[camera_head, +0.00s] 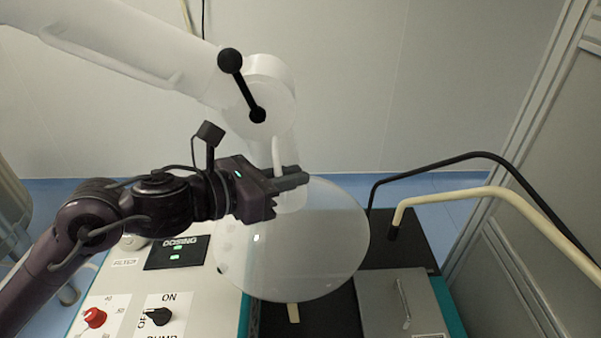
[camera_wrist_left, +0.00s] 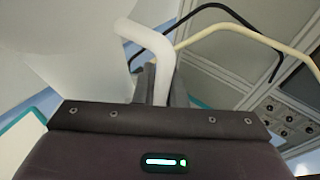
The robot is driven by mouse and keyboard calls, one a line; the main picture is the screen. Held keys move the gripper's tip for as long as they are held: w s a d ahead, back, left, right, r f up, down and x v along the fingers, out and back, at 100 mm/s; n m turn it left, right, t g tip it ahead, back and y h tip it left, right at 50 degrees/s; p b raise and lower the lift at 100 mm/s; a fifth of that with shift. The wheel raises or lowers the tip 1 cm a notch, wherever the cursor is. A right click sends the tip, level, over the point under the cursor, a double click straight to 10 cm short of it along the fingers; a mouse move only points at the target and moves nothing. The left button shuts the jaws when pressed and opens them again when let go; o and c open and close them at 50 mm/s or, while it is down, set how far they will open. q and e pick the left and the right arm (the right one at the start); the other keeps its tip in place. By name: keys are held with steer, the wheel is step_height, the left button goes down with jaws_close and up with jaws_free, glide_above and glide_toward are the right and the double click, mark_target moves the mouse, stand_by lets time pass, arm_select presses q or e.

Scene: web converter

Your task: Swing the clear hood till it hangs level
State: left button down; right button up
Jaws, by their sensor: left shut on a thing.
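The clear hood (camera_head: 310,250) is a round, see-through disc hanging below the white extraction arm (camera_head: 150,55) in the head view. It looks tilted, with its face turned towards my camera. My left gripper (camera_head: 288,182) comes in from the left at the hood's upper edge and is shut on a white bent bar (camera_head: 277,152) at the hood's top. In the left wrist view the bar (camera_wrist_left: 160,65) runs down between the fingers, and a large pale surface (camera_wrist_left: 70,45) fills the left side. My right gripper is not in view.
A control panel (camera_head: 202,275) with a display, a red knob (camera_head: 94,317) and a black switch (camera_head: 157,316) lies below my left arm. A grey lidded box (camera_head: 400,300) sits right of the hood. Black (camera_head: 470,156) and cream (camera_head: 490,192) pipes arch at right.

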arm_select(q)
steer(key=shift+a+f+y, duration=0.1)
steer(key=shift+a+y, duration=0.25)
steer(key=shift+y, duration=0.05)
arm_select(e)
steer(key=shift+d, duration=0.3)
arm_select(q)
steer(key=c, duration=1.5)
jaws_free()
steer(key=shift+a, duration=0.1)
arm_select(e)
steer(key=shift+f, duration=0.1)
